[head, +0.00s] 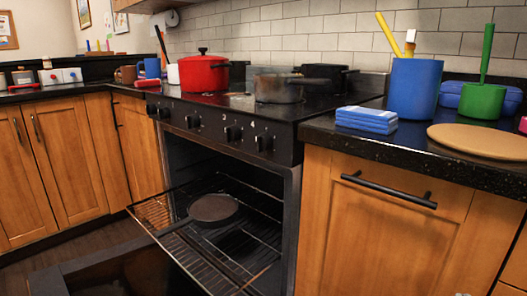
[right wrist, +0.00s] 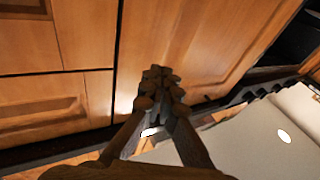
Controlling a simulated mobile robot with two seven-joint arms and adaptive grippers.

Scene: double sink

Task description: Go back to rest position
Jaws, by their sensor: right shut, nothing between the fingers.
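My right gripper (right wrist: 160,82) shows in the right wrist view, with its dark fingers together and nothing between them. It is in front of wooden cabinet fronts (right wrist: 200,40); I cannot tell whether it touches them. Neither gripper shows in the head view, and my left gripper is in no view. In the head view the oven (head: 222,150) stands open with its wire rack (head: 205,262) slid out. A dark round pan (head: 214,208) lies on the rack, its handle pointing to the lower left.
The open oven door (head: 75,268) juts out low at the left. A red pot (head: 204,74) and a grey pan (head: 278,88) stand on the stove. The right counter (head: 410,148) holds blue sponges (head: 366,119), a blue utensil holder (head: 412,90), a green pot (head: 482,101) and a round board (head: 480,140).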

